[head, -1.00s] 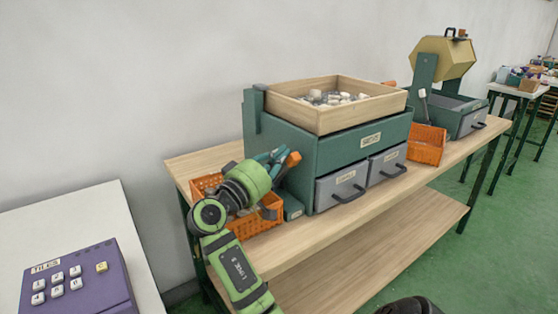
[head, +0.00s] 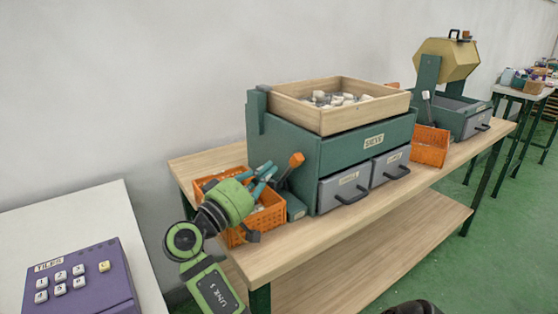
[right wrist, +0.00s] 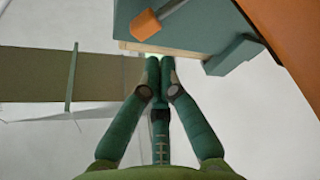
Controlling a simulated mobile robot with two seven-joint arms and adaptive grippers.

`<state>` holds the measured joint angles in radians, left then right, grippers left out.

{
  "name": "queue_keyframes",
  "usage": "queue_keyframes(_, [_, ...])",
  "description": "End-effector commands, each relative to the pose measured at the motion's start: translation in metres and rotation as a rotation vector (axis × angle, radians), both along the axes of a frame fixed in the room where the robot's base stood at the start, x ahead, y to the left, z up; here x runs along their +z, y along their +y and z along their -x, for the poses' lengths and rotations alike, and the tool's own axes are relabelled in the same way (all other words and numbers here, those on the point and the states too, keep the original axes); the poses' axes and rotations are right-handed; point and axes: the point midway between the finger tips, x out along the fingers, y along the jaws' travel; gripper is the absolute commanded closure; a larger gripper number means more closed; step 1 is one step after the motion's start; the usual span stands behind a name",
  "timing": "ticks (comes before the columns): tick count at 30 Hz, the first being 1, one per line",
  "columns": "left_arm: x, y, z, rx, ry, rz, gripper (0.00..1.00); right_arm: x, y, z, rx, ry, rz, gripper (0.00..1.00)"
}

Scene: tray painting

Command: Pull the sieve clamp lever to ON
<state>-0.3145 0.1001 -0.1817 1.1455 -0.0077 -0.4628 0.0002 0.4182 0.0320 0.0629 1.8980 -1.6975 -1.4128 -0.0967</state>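The green sieve station (head: 340,150), labelled SIEVE, stands on the wooden bench with a wooden tray (head: 358,113) of pale pieces on top. Its clamp lever has an orange knob (head: 296,159) on a thin dark shaft, tilted up to the right at the station's left side. The knob also shows at the top of the right wrist view (right wrist: 146,23). My right gripper (head: 270,173) is left of the lever, apart from the knob. Its teal fingertips (right wrist: 160,64) come together in the wrist view with nothing seen between them. My left gripper is out of view. No ON mark is readable.
An orange crate (head: 268,222) sits below my right gripper, left of the station. Two grey drawers (head: 345,187) face front. Another orange crate (head: 430,146) and a tumbler machine (head: 446,62) stand to the right. A purple keypad box (head: 85,285) is on the white table.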

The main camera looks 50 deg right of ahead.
Motion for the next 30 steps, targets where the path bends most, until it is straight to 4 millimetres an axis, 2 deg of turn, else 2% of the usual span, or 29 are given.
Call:
queue_keyframes(4, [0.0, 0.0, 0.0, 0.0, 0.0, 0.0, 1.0, -0.006, 0.03, -0.002, 0.004, 0.001, -0.001, 1.0])
queue_keyframes(10, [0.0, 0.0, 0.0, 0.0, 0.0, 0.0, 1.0, -0.01, 0.053, -0.003, 0.003, 0.001, 0.003, 1.0])
queue_keyframes(30, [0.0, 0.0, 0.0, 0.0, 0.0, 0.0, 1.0, -0.01, 0.058, -0.003, 0.003, -0.001, 0.005, 1.0])
